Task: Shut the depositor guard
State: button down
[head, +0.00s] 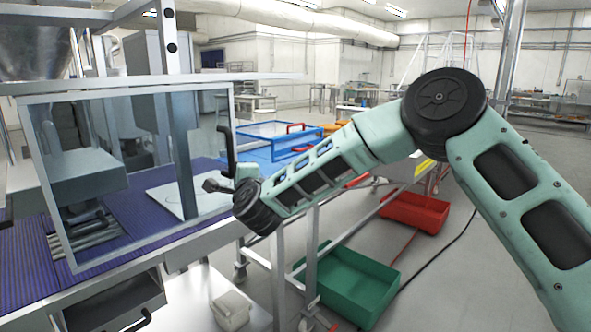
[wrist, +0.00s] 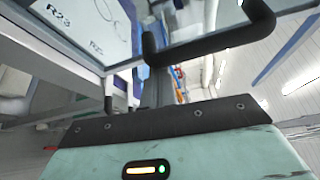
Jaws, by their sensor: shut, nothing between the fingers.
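The depositor guard (head: 133,165) is a clear panel in a pale metal frame at the left of the head view, in front of the machine. A black bar handle (head: 228,145) stands at its right edge. A black handle (wrist: 215,40) also crosses the top of the wrist view, close to the camera. My gripper (head: 214,186) is shut and empty, near the lower right of the guard, just below the handle. I cannot tell whether it touches the guard or handle. How far the guard stands open is unclear.
A purple belt (head: 30,270) runs under the guard, with a white board (head: 180,200) on it. A blue-framed clear lid (head: 278,137) is behind my gripper. A green crate (head: 350,285) and a red crate (head: 415,212) are low on the right.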

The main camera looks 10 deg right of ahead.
jog(key=s+a+b, duration=0.4)
jog(key=s+a, duration=0.6)
jog(key=a, duration=0.3)
jog(key=shift+a, duration=0.35)
jog(key=shift+a, duration=0.1)
